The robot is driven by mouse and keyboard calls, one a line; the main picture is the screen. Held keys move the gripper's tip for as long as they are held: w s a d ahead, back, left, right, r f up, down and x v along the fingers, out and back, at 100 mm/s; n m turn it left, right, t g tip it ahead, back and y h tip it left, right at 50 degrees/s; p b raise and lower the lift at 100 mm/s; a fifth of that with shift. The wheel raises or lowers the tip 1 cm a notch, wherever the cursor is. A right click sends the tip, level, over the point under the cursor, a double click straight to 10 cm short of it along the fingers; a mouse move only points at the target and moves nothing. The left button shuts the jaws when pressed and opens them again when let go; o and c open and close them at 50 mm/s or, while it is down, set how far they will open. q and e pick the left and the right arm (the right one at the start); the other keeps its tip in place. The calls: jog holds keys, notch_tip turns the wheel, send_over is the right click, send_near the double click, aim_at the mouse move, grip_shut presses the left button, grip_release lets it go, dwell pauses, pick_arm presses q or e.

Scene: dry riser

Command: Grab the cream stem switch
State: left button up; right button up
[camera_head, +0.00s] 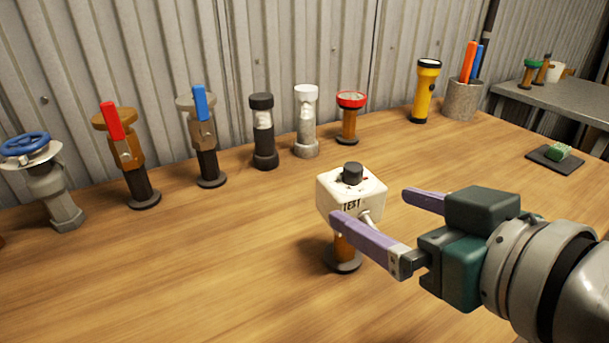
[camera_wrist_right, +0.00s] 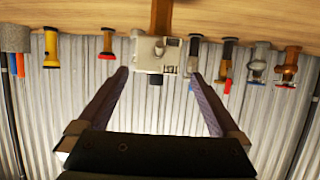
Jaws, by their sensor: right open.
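The cream stem switch (camera_head: 338,198) is a cream box marked TEST with a black knob on top. It stands upright on an orange-brown stem with a dark round base on the wooden table. My right gripper (camera_head: 372,204) is open and comes in from the right. Its near purple finger overlaps the box's lower front edge, and its far finger is behind and to the right. In the right wrist view the switch (camera_wrist_right: 150,53) appears upside down, between and just past the fingertips (camera_wrist_right: 160,75). I cannot tell whether a finger touches it. My left gripper is not in view.
Behind stand a blue-wheel valve (camera_head: 50,180), red-lever (camera_head: 130,155) and blue-lever (camera_head: 205,140) valves, black (camera_head: 263,130) and white (camera_head: 306,120) stem pieces, a red-rimmed one (camera_head: 350,117), a yellow flashlight (camera_head: 425,90) and a grey cup (camera_head: 461,100). The table's front left (camera_head: 170,275) is clear.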

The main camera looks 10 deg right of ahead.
aim_at(350, 193)
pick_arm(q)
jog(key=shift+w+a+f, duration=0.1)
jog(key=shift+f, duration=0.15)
pick_arm(e)
jog(key=shift+x, duration=1.2)
pick_arm(q)
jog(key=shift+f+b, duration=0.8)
jog(key=shift+b, duration=0.2)
pick_arm(e)
jog(key=x, duration=0.5)
jog(key=shift+w, duration=0.25)
grip_shut()
